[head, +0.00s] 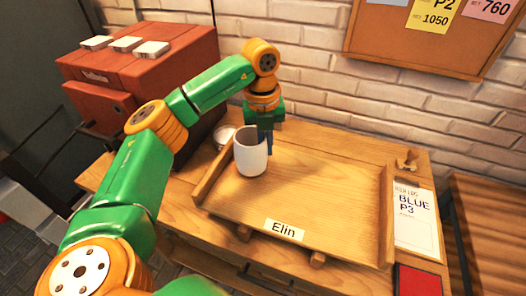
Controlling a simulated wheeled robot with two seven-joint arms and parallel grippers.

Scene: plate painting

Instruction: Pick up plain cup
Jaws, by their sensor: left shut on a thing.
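A plain white cup (251,158) stands upright at the back left of a wooden tray labelled "Elin" (320,205). My left gripper (266,140) comes down from above at the cup's right rear rim and is shut on it. The fingertips are partly hidden behind and inside the cup's rim. I cannot tell whether the cup touches the tray or hangs just above it. My right gripper is not in view.
A white round dish (223,135) sits just behind and left of the cup. A red-brown cabinet (150,70) stands at the left. A card reading "BLUE P3" (414,218) and a red pad (418,281) lie at the right. The tray's middle and right are clear.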

